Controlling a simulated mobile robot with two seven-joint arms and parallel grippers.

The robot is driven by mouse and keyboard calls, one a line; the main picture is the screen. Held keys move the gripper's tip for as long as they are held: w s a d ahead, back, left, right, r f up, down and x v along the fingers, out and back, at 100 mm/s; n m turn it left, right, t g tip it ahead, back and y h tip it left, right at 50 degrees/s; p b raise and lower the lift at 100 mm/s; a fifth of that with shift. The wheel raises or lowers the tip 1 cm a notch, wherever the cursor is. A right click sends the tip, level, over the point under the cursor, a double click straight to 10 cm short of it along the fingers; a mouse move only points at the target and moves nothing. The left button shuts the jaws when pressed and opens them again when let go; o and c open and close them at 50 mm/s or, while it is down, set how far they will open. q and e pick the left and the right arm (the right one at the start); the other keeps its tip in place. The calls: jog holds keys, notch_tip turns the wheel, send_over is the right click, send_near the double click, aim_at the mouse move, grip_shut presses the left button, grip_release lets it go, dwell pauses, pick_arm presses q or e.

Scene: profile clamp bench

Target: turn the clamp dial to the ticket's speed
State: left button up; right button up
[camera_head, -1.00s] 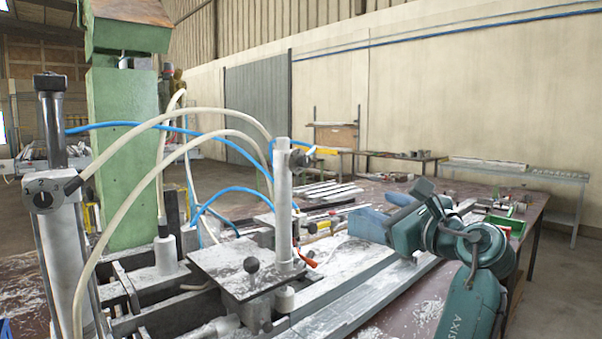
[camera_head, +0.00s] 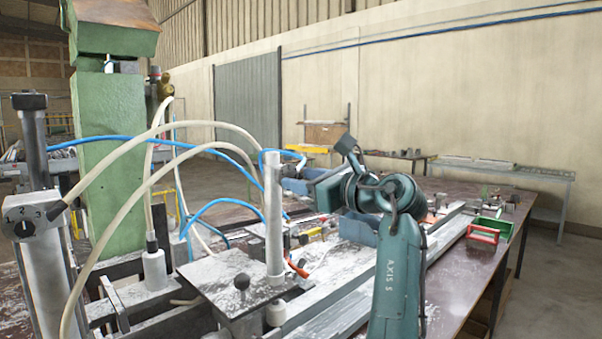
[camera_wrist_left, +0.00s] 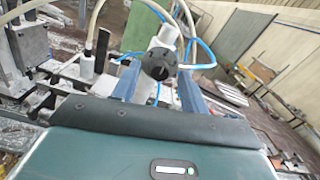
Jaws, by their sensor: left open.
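A round dial with a black knob (camera_wrist_left: 158,63) faces me on the upright silver post (camera_head: 274,215). In the wrist view it shows between the two blue fingers of my left gripper (camera_wrist_left: 160,78). The fingers are apart, and I cannot tell whether they touch the knob. In the head view my left gripper (camera_head: 292,180) is just right of the post's upper part and hides the knob. Another dial (camera_head: 22,226), a grey block with numbers, sits on a column at the far left. My right gripper and the ticket are not in view.
Cream and blue hoses (camera_head: 215,125) arch close to the post. A plate with a black ball knob (camera_head: 242,281) lies below it. A green column (camera_head: 108,160) stands behind at left. A red and green bin (camera_head: 488,229) is on the right side of the bench.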

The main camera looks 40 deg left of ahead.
pick_arm(q)
jog(key=shift+a, duration=0.65)
jog(key=shift+c, duration=0.5)
grip_shut()
jog(key=shift+n, duration=0.3)
jog(key=n, duration=0.5)
jog(key=shift+n, duration=0.3)
jog(key=n, duration=0.5)
jog(key=shift+n+b, duration=0.3)
